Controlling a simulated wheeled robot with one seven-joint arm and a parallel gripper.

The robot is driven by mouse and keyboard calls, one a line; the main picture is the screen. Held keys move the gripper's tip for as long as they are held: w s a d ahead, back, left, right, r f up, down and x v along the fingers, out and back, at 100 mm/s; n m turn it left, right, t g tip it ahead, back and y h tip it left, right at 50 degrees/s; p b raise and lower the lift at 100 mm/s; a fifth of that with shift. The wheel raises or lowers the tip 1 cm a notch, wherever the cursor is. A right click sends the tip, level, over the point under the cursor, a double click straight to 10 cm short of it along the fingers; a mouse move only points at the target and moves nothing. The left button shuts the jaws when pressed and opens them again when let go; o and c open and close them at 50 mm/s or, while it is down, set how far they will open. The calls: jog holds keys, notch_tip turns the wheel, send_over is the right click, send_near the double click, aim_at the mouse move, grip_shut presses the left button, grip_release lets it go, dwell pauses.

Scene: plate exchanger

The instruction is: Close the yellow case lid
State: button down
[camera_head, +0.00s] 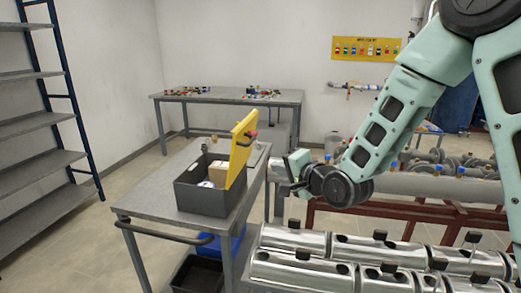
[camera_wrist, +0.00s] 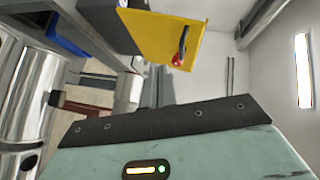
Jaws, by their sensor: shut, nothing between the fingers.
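The dark grey case (camera_head: 203,200) stands on the grey cart top. Its yellow lid (camera_head: 239,152) is open, standing steeply up from the case's right side. A dark handle with a red part sits on the lid's outer face; the lid and handle also show in the wrist view, the lid (camera_wrist: 160,38) near the top centre. My gripper (camera_head: 284,188) is right of the lid, apart from it, and is shut and empty. Its fingertips are small in the head view and hidden in the wrist view behind my gripper's housing.
A cardboard box (camera_head: 218,173) and a white item lie inside the case. The grey cart (camera_head: 150,199) has a rail at its front and blue and black bins below. Metal pipes (camera_head: 330,270) lie close at the right. A workbench (camera_head: 225,97) stands behind, and shelves (camera_head: 40,125) at left.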

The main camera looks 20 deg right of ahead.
jog(key=w+d+r+m+t, duration=0.1)
jog(key=w+d+m+t, duration=0.15)
jog(key=d, duration=0.25)
jog(key=m+p, duration=0.1)
jog(key=p, duration=0.2)
send_near(254, 138)
jog(key=w+d, duration=0.1)
jog(key=w, duration=0.1)
jog(key=shift+w+a+f+h+p, duration=0.1)
jog(key=shift+w+a+h+p, duration=0.2)
jog(key=shift+w+a+p, duration=0.75)
jog(key=shift+w+a+f, duration=0.15)
jog(key=shift+w+a, duration=0.2)
jog(key=shift+a, duration=0.15)
